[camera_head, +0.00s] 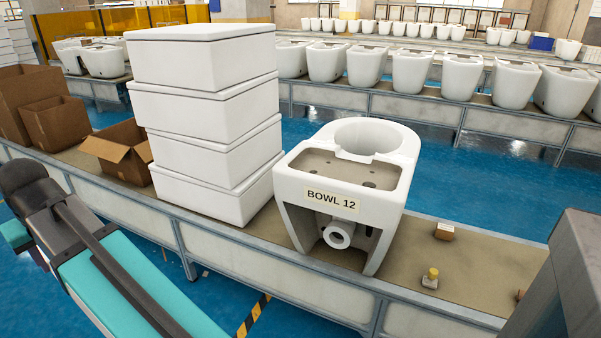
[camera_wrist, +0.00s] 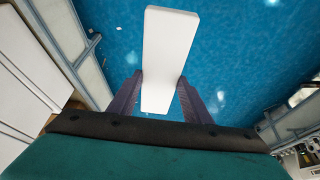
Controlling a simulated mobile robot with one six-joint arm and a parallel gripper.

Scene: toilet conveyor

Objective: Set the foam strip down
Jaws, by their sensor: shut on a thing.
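In the wrist view, my gripper (camera_wrist: 158,95) is shut on a long white foam strip (camera_wrist: 165,45). Its two dark fingers press the strip from both sides near its lower end. The strip sticks out far beyond the fingertips, over a blue floor. In the head view, my arm crosses the lower left, and neither the gripper jaws nor the strip can be made out there.
A conveyor (camera_head: 290,265) carries a stack of white tanks (camera_head: 205,115), a toilet bowl marked BOWL 12 (camera_head: 345,225), an open cardboard box (camera_head: 120,150) and a small yellow-topped item (camera_head: 430,278). Bare belt shows right of the bowl. More bowls (camera_head: 460,75) line the conveyors behind.

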